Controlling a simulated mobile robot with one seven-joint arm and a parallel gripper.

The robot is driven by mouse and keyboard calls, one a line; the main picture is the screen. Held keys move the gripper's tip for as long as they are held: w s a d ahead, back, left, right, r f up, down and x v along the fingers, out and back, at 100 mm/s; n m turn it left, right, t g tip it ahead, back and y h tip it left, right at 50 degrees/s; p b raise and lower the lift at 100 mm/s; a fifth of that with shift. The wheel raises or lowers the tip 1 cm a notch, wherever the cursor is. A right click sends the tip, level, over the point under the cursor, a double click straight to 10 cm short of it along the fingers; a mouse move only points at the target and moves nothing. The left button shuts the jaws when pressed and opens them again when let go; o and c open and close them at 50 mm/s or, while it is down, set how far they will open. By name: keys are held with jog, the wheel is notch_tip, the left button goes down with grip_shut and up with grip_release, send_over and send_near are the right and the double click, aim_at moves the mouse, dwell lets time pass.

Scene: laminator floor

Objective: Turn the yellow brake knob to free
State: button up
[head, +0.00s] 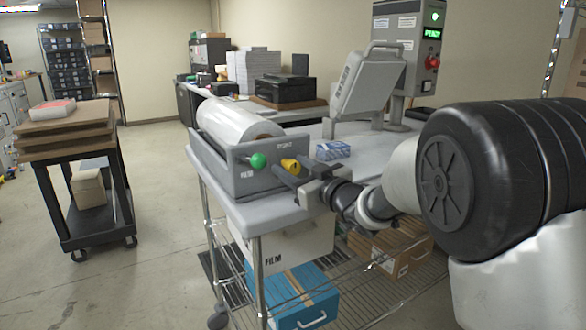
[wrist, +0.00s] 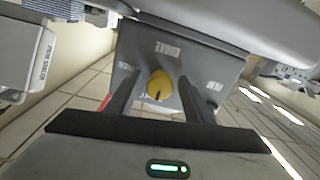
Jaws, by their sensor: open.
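The yellow brake knob (head: 291,165) is on the grey front panel (head: 232,178) of the film roll unit, right of a green knob (head: 258,160). In the wrist view the yellow knob (wrist: 160,85) shows a dark mark on its lower part, with a BRAKE label above it. My gripper (head: 287,174) is at the panel in front of the knob. In the wrist view my gripper (wrist: 159,77) is open, with one dark finger on each side of the knob. I cannot tell whether either finger touches it. Smaller lettering beside the knob is partly hidden by the left finger.
A white film roll (head: 240,122) lies behind the panel. A small blue-and-white box (head: 333,150) is on the bench right of the knobs. A grey tilted cover (head: 366,83) stands behind. A dark cart (head: 92,215) with boards is at left, with clear floor between.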

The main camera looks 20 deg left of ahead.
jog(key=c, duration=1)
jog(key=shift+c, duration=0.2)
jog(key=shift+m, duration=0.3)
jog(key=shift+w+m+p, duration=0.1)
jog(key=shift+m+p, duration=0.75)
jog(key=shift+m, duration=0.35)
jog(key=m+p, duration=0.2)
jog(key=m, duration=0.3)
jog(key=shift+m+p, duration=0.3)
jog(key=m+p, duration=0.2)
jog(key=m, duration=0.2)
jog(key=shift+m+t, duration=0.3)
jog(key=shift+m, duration=0.1)
jog(key=m+p, duration=0.2)
jog(key=m, duration=0.3)
